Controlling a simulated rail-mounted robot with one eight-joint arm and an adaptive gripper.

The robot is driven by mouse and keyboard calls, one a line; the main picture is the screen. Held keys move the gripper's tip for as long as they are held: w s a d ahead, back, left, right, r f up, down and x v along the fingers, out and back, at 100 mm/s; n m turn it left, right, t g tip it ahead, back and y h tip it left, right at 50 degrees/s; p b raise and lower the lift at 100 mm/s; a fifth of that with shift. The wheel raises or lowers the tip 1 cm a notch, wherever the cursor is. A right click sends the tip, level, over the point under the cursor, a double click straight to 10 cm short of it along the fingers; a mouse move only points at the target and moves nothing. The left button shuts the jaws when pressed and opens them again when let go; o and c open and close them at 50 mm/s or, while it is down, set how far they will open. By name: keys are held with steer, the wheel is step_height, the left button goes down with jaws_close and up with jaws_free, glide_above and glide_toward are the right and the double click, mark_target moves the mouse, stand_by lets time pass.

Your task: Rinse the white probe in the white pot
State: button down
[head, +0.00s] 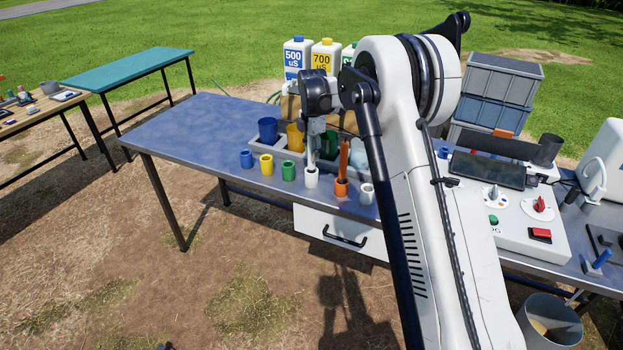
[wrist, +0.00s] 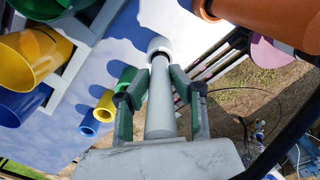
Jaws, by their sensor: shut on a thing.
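My gripper (head: 314,122) points down over the row of small cups on the blue-grey table. In the wrist view my gripper (wrist: 160,92) has its fingers closed on either side of the pale white probe (wrist: 160,112). The probe (head: 311,155) is upright, and its lower end is at the small white cup (head: 311,178). In the wrist view this white cup (wrist: 158,45) surrounds the probe's far end. A large pale pot (head: 355,150) is partly hidden behind the orange probe and my arm; I cannot tell for sure that it is the white pot.
An orange probe (head: 343,157) stands close on the right in an orange cup (head: 341,188). Small blue (head: 246,159), yellow (head: 266,164) and green (head: 289,171) cups are to the left. Large blue (head: 268,130) and yellow (head: 294,137) pots stand behind. The table's left part is clear.

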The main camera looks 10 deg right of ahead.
steer(key=shift+r, duration=0.1)
stand_by(0.6)
steer(key=shift+r+p, duration=1.6)
steer(key=shift+r, duration=2.65)
